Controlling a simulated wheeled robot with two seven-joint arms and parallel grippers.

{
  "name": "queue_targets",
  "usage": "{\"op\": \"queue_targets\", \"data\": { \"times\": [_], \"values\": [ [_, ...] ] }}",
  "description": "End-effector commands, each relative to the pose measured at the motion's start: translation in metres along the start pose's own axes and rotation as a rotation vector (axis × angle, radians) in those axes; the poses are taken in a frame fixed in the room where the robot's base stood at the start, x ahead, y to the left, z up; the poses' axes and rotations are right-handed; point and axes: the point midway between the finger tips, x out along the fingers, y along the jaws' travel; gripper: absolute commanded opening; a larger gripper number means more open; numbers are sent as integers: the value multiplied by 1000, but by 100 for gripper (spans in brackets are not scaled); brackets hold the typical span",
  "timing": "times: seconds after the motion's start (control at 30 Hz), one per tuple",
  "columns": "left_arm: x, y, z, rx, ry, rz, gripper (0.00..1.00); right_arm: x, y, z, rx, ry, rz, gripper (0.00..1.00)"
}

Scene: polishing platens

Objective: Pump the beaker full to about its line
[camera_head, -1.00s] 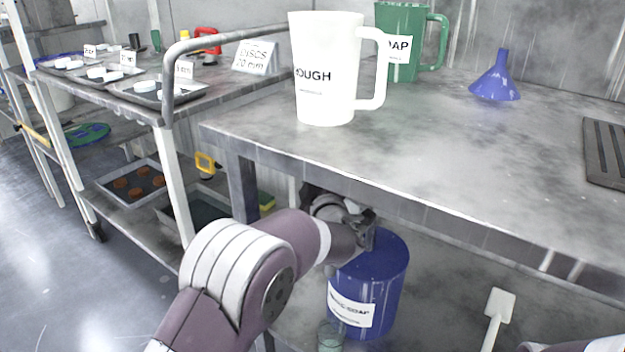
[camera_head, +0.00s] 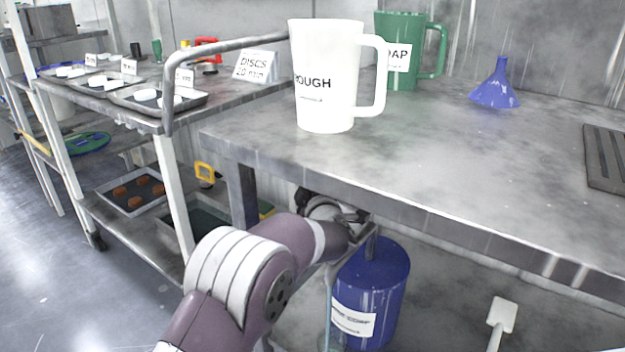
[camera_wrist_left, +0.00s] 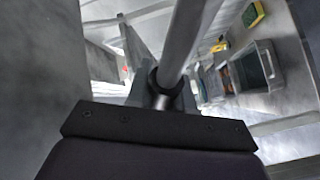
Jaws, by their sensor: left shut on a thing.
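The blue drum (camera_head: 387,285) with a white label ending in "SOAP" stands under the bench, below its front edge. My left gripper (camera_head: 366,226) is at the pump on its top and covers most of it. In the left wrist view the gripper (camera_wrist_left: 166,88) is shut around a grey pump shaft (camera_wrist_left: 187,40). A thin pale stream (camera_head: 327,290) hangs left of the drum. The beaker is below it at the bottom edge, mostly cut off; its line and level cannot be read. My right gripper is not in view.
A white "ROUGH" jug (camera_head: 325,75), a green jug (camera_head: 402,60) and a blue funnel (camera_head: 496,88) stand on the bench (camera_head: 440,150). A white paddle (camera_head: 502,314) is at lower right. A cart with trays (camera_head: 158,100) is at left.

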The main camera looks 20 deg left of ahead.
Motion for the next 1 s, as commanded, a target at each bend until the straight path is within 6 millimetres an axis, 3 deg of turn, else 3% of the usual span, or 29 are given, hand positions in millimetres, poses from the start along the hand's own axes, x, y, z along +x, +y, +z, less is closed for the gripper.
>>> {"op": "queue_targets", "data": {
  "times": [0.1,0.13,0.2,0.57,1.0],
  "values": [
    [0,-1,0,1,0,-1,0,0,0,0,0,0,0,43],
    [0,-1,0,1,0,-1,24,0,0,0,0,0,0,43],
    [0,-1,0,1,0,-1,42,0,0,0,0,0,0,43],
    [-9,2,0,2,-2,-1,42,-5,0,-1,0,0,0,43],
    [-114,3,0,2,-3,0,42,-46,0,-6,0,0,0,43]
  ]
}}
